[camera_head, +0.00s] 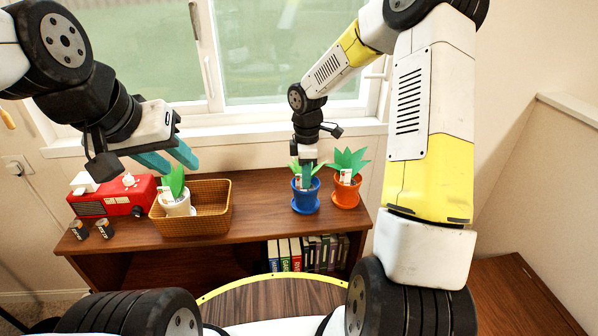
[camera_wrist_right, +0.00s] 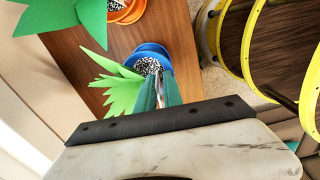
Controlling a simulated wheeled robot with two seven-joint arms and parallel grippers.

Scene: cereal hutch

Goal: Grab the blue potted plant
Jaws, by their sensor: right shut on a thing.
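The blue potted plant (camera_head: 305,197) stands upright on the wooden hutch top, in a blue pot on a blue saucer. Its green leaves and blue rim also show in the right wrist view (camera_wrist_right: 152,52). My right gripper (camera_head: 306,178) comes down from above and is shut on the blue potted plant at its pot rim; its fingertips are partly hidden by leaves and pot. My left gripper (camera_head: 170,160) hangs above the left part of the hutch, open with its teal fingers apart and empty, over the white pot's area.
An orange potted plant (camera_head: 346,191) stands close to the right of the blue one. A wicker basket (camera_head: 217,213) holds a white potted plant (camera_head: 177,205). A red radio (camera_head: 118,197) and dark batteries (camera_head: 80,229) are further left. Books (camera_head: 295,254) fill the shelf below.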

